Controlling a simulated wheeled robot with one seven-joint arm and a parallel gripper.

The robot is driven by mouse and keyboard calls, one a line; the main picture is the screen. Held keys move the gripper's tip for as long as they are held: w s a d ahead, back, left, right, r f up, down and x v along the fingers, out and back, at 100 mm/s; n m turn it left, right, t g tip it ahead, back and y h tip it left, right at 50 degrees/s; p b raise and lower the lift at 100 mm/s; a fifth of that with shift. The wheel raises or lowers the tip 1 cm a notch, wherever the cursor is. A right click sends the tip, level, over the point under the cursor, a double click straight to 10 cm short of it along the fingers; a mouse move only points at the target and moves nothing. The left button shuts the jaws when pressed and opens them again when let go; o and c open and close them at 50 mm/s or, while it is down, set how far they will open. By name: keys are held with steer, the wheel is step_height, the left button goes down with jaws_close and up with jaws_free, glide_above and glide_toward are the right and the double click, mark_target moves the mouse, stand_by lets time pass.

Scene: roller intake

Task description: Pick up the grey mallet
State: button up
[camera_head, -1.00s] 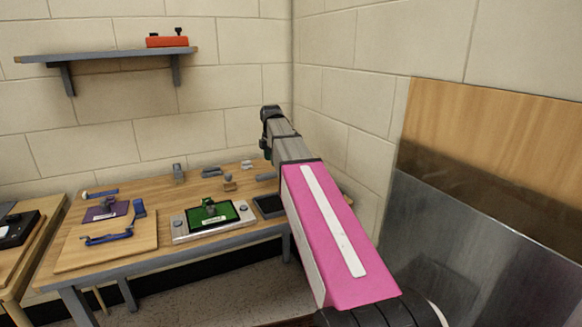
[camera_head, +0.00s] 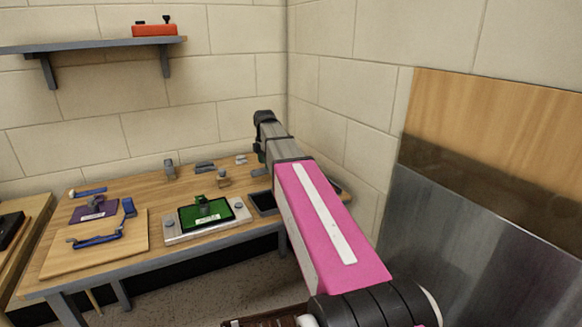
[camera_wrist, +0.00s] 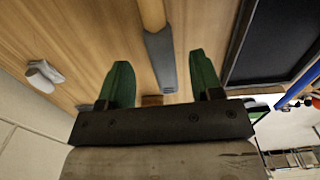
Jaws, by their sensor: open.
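In the wrist view a mallet with a grey grip and a pale wooden shaft (camera_wrist: 159,48) lies on the wooden table top. Its wooden part runs out of the top of the picture, so its far end is hidden. My gripper (camera_wrist: 160,62) is open, with one green finger on each side of the grey grip and a gap on both sides. I cannot tell its height above the table. In the head view my gripper (camera_head: 262,150) is over the table's right back part, and a small grey piece (camera_head: 260,171) shows just beside my arm.
A dark tray (camera_head: 263,203) sits close by the gripper; it also shows in the wrist view (camera_wrist: 280,40). A pale grey object (camera_wrist: 42,76) lies to the other side. A green-screened panel (camera_head: 207,214) and a wooden board (camera_head: 75,262) stand further left. Walls close the corner behind.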

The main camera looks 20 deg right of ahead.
mark_target(266, 173)
steer(key=shift+s+a+f, duration=0.1)
steer(key=shift+f, duration=2.5)
jaws_close()
